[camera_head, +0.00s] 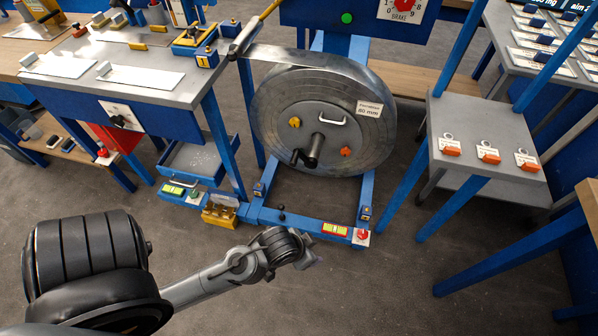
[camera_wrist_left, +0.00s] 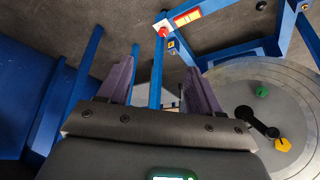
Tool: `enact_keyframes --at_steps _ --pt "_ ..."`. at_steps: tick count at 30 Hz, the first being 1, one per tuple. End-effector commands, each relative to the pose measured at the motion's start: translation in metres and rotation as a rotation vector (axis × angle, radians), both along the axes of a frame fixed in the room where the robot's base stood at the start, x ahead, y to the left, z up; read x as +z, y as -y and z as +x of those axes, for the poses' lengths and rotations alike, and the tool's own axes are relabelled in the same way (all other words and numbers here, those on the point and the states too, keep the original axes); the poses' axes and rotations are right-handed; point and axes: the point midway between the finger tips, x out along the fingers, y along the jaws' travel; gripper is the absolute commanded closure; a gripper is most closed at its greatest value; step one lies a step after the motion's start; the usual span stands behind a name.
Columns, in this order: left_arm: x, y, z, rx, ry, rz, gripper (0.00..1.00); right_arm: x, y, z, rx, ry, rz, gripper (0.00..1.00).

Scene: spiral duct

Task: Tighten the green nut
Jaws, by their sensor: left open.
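The green nut (camera_wrist_left: 262,91) sits on the face of a large grey metal disc (camera_wrist_left: 285,75) in the left wrist view. In the head view I cannot make it out; the black crank (camera_head: 312,152) may hide it. A yellow nut (camera_head: 294,122) and an orange-red nut (camera_head: 346,151) show on the disc (camera_head: 270,110) there. My left gripper (camera_head: 308,252) is in front of the stand, low and apart from the disc. Its purple fingers (camera_wrist_left: 162,75) are spread and empty, with the green nut off to their right. My right gripper is not in view.
The blue stand's foot bar (camera_head: 300,220) carries a red button (camera_head: 361,237) and a level (camera_head: 335,229) near my gripper. A grey-topped workbench (camera_head: 150,60) stands left, a small table (camera_head: 470,120) with orange-tagged items right. The floor in front is clear.

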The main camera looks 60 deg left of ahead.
Motion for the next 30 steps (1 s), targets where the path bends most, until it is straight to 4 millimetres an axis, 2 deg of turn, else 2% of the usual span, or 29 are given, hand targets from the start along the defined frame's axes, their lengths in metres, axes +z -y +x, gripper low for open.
enact_keyframes --at_steps 1,2,3,5,6,9,12,15,18,22,30 --pt "-0.049 -0.012 0.016 0.053 0.043 -0.002 0.36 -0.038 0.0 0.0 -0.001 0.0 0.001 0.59" --pt "-0.066 -0.021 0.028 0.091 0.081 -0.004 0.36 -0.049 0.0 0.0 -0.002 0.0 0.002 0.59" --pt "-0.089 -0.039 0.047 0.159 0.144 -0.004 0.36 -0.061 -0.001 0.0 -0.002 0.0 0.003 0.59" --pt "-0.106 -0.068 0.073 0.258 0.246 0.0 0.36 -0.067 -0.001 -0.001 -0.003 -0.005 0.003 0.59" --pt "-0.115 -0.088 0.088 0.322 0.316 0.007 0.36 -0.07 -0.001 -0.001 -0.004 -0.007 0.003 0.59" --pt "-0.129 -0.141 0.116 0.466 0.487 0.039 0.36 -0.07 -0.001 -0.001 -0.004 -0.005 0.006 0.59" --pt "-0.135 -0.192 0.131 0.582 0.656 0.087 0.36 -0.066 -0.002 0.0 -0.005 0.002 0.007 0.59" --pt "-0.137 -0.233 0.135 0.662 0.803 0.143 0.36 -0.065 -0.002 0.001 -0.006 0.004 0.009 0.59" --pt "-0.136 -0.262 0.133 0.712 0.922 0.196 0.36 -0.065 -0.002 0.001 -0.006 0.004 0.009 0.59" --pt "-0.134 -0.285 0.128 0.738 1.031 0.249 0.36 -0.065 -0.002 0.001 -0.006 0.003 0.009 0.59" --pt "-0.132 -0.304 0.13 0.747 1.11 0.29 0.36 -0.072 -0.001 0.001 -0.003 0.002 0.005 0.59"
